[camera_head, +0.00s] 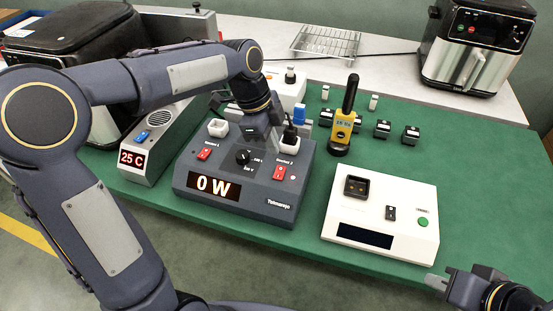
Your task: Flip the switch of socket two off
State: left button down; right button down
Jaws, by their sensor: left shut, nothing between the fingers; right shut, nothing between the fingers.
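A dark grey power box (240,207) on the green mat has a lit display reading 0 W. Socket two's red rocker switch (280,172) is on its right side, below the right white socket (288,146) with a black plug in it. Socket one's red switch (204,154) is on the left, below the left white socket (218,127). Which way the switches are tipped is too small to tell. My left gripper (266,147) is shut and empty, pointing down over the box just left of the right socket, above socket two's switch. My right gripper (436,281) is shut and empty at bottom right.
A grey unit (140,160) reading 25 C stands left. A white box (385,220) with a dark display lies right. A yellow handheld meter (342,132) stands behind. Air fryers (476,48) and a wire rack (325,42) are at the back.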

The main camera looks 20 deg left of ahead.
aim_at(279, 169)
pick_arm(q)
jog(key=x, duration=0.4)
jog(key=a+x, duration=0.1)
jog(key=x, duration=0.1)
jog(key=shift+w+f, duration=0.2)
jog(key=shift+f, duration=0.15)
jog(key=shift+f, duration=0.1)
jog(key=shift+w+f, duration=0.15)
jog(key=shift+f, duration=0.15)
jog(key=shift+r, duration=0.15)
jog(key=shift+s, duration=0.2)
